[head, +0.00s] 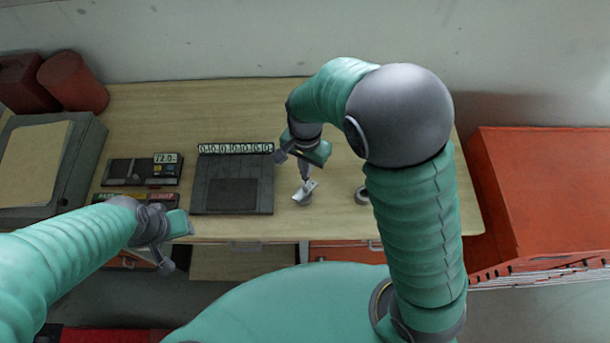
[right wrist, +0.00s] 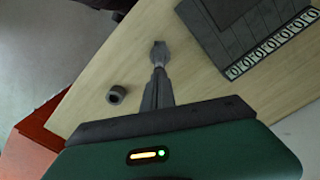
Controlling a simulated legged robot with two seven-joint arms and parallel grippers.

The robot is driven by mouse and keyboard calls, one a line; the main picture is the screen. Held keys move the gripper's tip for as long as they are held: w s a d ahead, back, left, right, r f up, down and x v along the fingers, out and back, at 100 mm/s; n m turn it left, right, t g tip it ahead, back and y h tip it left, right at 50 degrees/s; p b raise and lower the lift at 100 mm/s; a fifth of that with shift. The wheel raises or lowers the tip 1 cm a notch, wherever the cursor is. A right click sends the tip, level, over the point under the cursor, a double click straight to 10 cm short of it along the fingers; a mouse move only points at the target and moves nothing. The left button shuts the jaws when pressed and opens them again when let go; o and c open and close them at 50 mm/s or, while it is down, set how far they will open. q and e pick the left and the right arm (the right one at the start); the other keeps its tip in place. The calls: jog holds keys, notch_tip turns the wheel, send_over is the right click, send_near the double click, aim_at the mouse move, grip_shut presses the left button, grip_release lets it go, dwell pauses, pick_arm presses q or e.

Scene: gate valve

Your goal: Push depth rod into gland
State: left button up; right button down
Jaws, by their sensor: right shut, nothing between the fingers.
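My right gripper (head: 306,178) points down over the right part of the wooden bench. Its fingers are shut with nothing between them; they also show in the right wrist view (right wrist: 158,80). A small grey-white piece (head: 304,194) stands at or just under the fingertips; I cannot tell whether they touch it. I cannot make out a separate depth rod or gland there. A short grey ring (head: 362,195) stands to the right, partly behind my right arm, and shows whole in the right wrist view (right wrist: 116,95). My left gripper (head: 172,242) hangs at the bench's front edge, its fingers unclear.
A dark grey tray with a row of numbered tags (head: 232,182) lies left of my right gripper. A dark display unit (head: 140,170) reading 72.0 and a grey case (head: 82,165) lie further left. A red cabinet (head: 545,190) stands right of the bench (head: 210,100).

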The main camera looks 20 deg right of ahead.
jog(key=shift+f+b, duration=1.2)
jog(key=shift+f, duration=0.7)
dwell(0.4)
dwell(1.3)
jog(key=shift+r+p, duration=0.9)
jog(key=shift+p, duration=0.25)
notch_tip(320, 180, up, 4)
jog(key=p, duration=0.4)
jog(key=shift+r, duration=0.15)
